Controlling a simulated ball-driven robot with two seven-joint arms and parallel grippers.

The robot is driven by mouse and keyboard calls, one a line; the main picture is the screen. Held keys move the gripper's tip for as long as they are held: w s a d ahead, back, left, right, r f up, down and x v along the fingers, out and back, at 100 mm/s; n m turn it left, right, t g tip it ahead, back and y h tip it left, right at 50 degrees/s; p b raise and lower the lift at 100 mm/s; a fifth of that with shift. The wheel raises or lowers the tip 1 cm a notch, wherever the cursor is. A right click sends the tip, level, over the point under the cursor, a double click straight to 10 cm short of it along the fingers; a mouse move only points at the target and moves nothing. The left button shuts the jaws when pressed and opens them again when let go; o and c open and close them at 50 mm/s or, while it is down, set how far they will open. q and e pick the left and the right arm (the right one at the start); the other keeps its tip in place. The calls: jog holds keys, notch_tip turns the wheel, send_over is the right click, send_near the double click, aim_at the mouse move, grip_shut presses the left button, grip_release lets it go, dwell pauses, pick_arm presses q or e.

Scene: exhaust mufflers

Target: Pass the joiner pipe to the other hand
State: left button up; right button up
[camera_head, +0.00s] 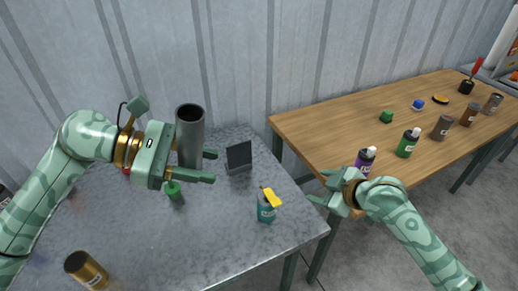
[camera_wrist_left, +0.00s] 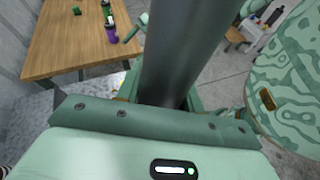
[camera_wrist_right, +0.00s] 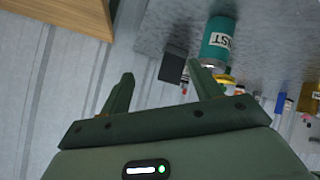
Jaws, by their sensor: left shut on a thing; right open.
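The joiner pipe (camera_head: 190,135) is a dark grey metal tube with an open top. It stands upright in my left gripper (camera_head: 211,166), which is shut on it above the grey metal table. In the left wrist view the pipe (camera_wrist_left: 180,50) runs up between the fingers, and its lower end is hidden. My right gripper (camera_head: 318,187) is open and empty, to the right of the grey table's edge and apart from the pipe. In the right wrist view its two fingers (camera_wrist_right: 162,85) are spread with nothing between them.
The wooden table (camera_head: 330,122) at right carries several bottles and cans. A corrugated wall stands behind.

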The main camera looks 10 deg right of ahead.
jog(key=a+r+n+t+y, duration=0.1)
jog(key=a+r+y, duration=0.3)
jog(key=a+r, duration=0.5)
jog(key=n+g+y, duration=0.2)
jog(key=g+y, duration=0.1)
jog(key=y, duration=0.5)
send_near(201, 143)
jog(key=w, duration=0.1)
jog(key=shift+g, duration=0.3)
jog(key=x, duration=1.2)
jog(key=shift+s+a+r, duration=0.1)
jog(key=shift+s+a, duration=0.05)
jog(key=shift+a, duration=0.25)
jog(key=c, duration=1.2)
pick_arm(q)
jog(key=o, duration=1.2)
